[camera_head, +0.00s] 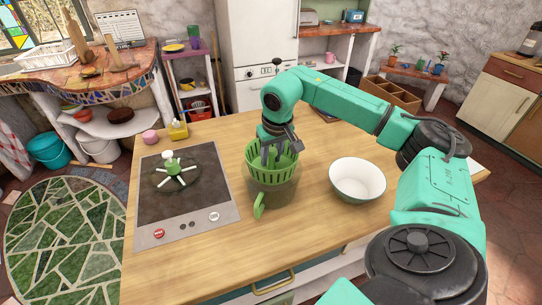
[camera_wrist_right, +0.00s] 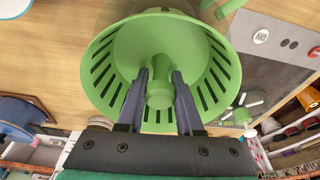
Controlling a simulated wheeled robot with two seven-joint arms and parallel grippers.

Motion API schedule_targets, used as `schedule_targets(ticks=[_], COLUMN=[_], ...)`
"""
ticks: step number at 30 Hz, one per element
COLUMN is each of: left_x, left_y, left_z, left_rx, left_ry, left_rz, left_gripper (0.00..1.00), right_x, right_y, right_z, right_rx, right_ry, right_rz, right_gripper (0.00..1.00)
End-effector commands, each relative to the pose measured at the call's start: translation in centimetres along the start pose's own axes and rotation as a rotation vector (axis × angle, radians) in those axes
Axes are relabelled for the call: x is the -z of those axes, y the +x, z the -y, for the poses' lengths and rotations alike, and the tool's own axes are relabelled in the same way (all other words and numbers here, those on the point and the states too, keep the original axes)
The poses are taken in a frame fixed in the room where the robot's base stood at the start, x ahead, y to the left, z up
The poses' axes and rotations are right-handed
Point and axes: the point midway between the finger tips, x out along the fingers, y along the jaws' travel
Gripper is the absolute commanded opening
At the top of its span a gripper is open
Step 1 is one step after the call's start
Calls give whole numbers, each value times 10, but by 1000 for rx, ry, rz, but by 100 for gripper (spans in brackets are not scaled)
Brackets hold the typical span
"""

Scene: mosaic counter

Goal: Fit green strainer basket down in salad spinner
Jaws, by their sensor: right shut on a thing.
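The green slotted strainer basket (camera_head: 287,160) is upright at the salad spinner bowl (camera_head: 280,194), a see-through, brownish bowl with a green handle (camera_head: 259,205). The basket's upper part stands above the bowl's rim; how deep its lower part sits is hard to tell. My right gripper (camera_head: 272,150) reaches down into the basket. In the right wrist view, its two fingers (camera_wrist_right: 159,88) are shut on the green centre post (camera_wrist_right: 159,94) of the basket (camera_wrist_right: 105,65). Part of the bowl shows behind the basket there. My left gripper is not in view.
A white bowl (camera_head: 357,181) stands right of the spinner. A dark cooktop (camera_head: 150,207) lies to the left, with a green-and-white spoked piece (camera_head: 174,172) on it. A yellow item (camera_head: 178,130) and a pink item (camera_head: 150,137) stand behind. The front wooden counter is clear.

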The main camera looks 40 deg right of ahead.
Motion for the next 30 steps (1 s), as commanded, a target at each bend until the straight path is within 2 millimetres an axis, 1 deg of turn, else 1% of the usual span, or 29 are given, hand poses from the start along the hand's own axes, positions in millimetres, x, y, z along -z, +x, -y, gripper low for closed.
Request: schedule_targets(ticks=[30], left_x=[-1], left_y=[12], left_z=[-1], left_rx=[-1], left_ry=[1], left_rz=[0], left_gripper=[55], right_x=[-4], right_y=[16], right_z=[0], right_rx=[0], right_ry=[0], right_rz=[0], right_gripper=[0])
